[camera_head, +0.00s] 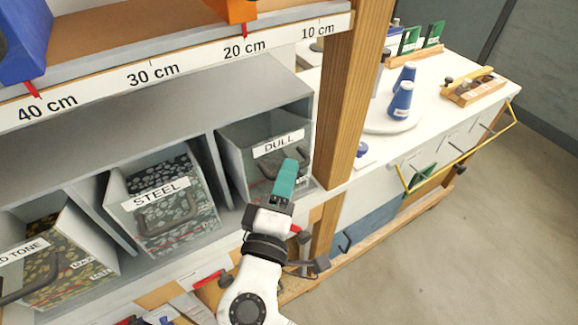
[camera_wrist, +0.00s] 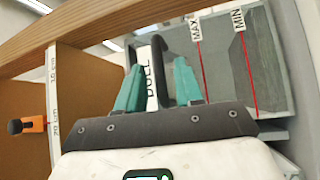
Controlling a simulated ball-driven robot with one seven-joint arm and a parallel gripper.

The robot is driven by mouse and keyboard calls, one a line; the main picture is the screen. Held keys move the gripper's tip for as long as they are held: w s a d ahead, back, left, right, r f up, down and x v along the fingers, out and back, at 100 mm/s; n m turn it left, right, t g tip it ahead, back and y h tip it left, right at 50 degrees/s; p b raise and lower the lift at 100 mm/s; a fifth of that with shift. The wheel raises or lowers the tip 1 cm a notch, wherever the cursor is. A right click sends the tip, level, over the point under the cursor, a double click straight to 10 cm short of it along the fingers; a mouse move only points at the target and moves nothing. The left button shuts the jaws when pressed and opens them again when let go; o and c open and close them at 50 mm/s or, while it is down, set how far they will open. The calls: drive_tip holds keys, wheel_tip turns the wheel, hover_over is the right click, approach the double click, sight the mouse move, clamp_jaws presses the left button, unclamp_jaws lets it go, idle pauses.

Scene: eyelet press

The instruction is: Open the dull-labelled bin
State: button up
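The dull-labelled bin (camera_head: 238,158) is a grey bin in the rightmost compartment of the shelf, with a white DULL label (camera_head: 278,144) and a dark bar handle (camera_head: 300,158). My gripper (camera_head: 287,172) is in front of it, its teal fingers hiding part of the handle. In the wrist view the fingers of my gripper (camera_wrist: 158,85) are apart. The dark handle (camera_wrist: 160,52) runs between them, with no clear contact seen. The DULL label (camera_wrist: 152,88) is partly hidden behind the fingers. Red MAX and MIN lines mark the bin's grey side (camera_wrist: 222,62).
The STEEL bin (camera_head: 190,222) stands left of it, and another bin (camera_head: 68,258) farther left. A wooden post (camera_head: 345,110) rises close on the right. A ruler-marked shelf edge (camera_head: 195,62) is above. A white bench (camera_head: 445,100) with blue cones stands beyond.

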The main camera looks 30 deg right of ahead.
drive_tip(key=shift+x, duration=0.95)
clamp_jaws()
